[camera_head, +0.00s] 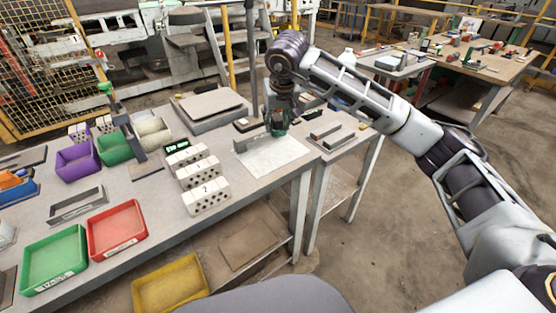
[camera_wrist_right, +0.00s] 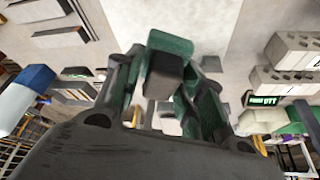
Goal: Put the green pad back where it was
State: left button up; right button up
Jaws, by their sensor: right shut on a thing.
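My right gripper (camera_head: 278,128) is over the right end of the workbench, pointing down just above the pale mat (camera_head: 273,158). It is shut on a small dark green piece, which I take to be the green pad (camera_wrist_right: 170,43). In the right wrist view this piece sits between the fingers of the gripper (camera_wrist_right: 168,90), with a dark grey block at its near side. The fingers hide part of it. In the head view I cannot tell whether it touches the bench. My left gripper is not in view.
Hollow white bricks (camera_head: 205,196) stand in a row left of the mat, near a small green-lit display (camera_head: 184,146). A grey raised plate (camera_head: 210,108) lies behind. Red (camera_head: 117,229), green (camera_head: 54,260) and purple (camera_head: 77,161) bins stand left. A side table (camera_head: 345,150) holds bars.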

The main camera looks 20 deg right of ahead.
dwell(0.3)
notch_tip(320, 180, down, 5)
jog(key=shift+f+b, duration=0.2)
jog(key=shift+b, duration=0.15)
jog(key=shift+f, duration=0.4)
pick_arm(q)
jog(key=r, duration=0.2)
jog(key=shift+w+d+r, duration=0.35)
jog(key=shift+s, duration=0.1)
